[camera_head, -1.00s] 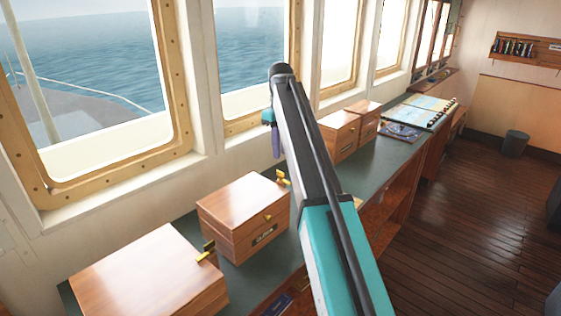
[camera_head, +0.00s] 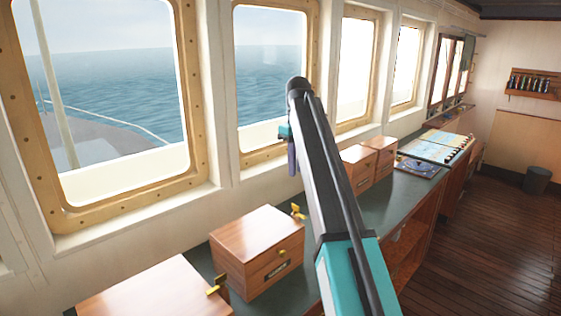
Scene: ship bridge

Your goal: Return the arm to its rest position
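My arm (camera_head: 330,180), black and grey with a teal lower link, reaches up from the bottom of the view over the green-topped counter (camera_head: 385,212). Its rounded black far end stands in front of the window post. A small teal and purple part shows at the left of that end, mostly hidden behind the arm. My gripper's fingers cannot be made out, so neither its opening nor anything held can be told.
Wooden boxes with brass fittings stand on the counter: one at the near left (camera_head: 160,292), one beside it (camera_head: 258,250), and two farther back (camera_head: 360,165). Charts (camera_head: 436,146) lie beyond. Windows line the left. The wooden floor (camera_head: 490,240) at right is mostly clear; a dark bin (camera_head: 537,180) stands there.

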